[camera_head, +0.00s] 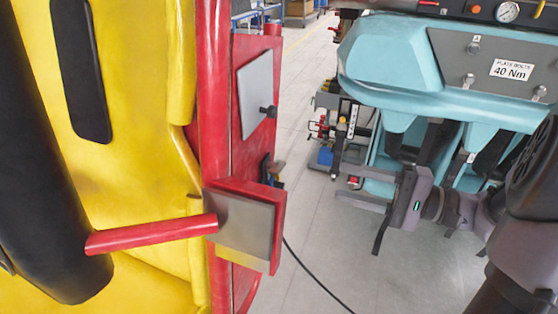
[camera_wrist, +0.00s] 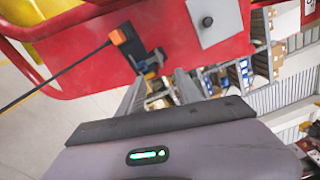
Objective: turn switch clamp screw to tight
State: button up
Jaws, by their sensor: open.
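My gripper (camera_head: 340,183) is open and empty, its fingers pointing left toward the red side panel (camera_head: 243,143), with floor showing between them and the panel. In the wrist view my gripper (camera_wrist: 159,80) has its fingers apart below a dark bracket (camera_wrist: 148,60) on the red panel. An orange plug (camera_wrist: 118,37) with a black cable sits beside this bracket. A black knob (camera_wrist: 207,21) stands on a grey plate (camera_wrist: 218,12); the knob also shows in the head view (camera_head: 268,111). I cannot tell which part is the switch clamp screw.
A yellow seat (camera_head: 135,60) with black padding fills the left. A red bar (camera_head: 150,235) and a red-framed metal plate (camera_head: 245,224) stick out below. A light-blue machine (camera_head: 420,75) stands behind my gripper. Shelves (camera_wrist: 265,55) are in the wrist view. Grey floor (camera_head: 310,235) lies between.

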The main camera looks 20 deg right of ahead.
aim_at(283, 168)
jog(key=b+x, duration=0.2)
jog(key=x, duration=1.1)
jog(key=shift+w+a, duration=0.15)
jog(key=shift+a, duration=0.1)
grip_shut()
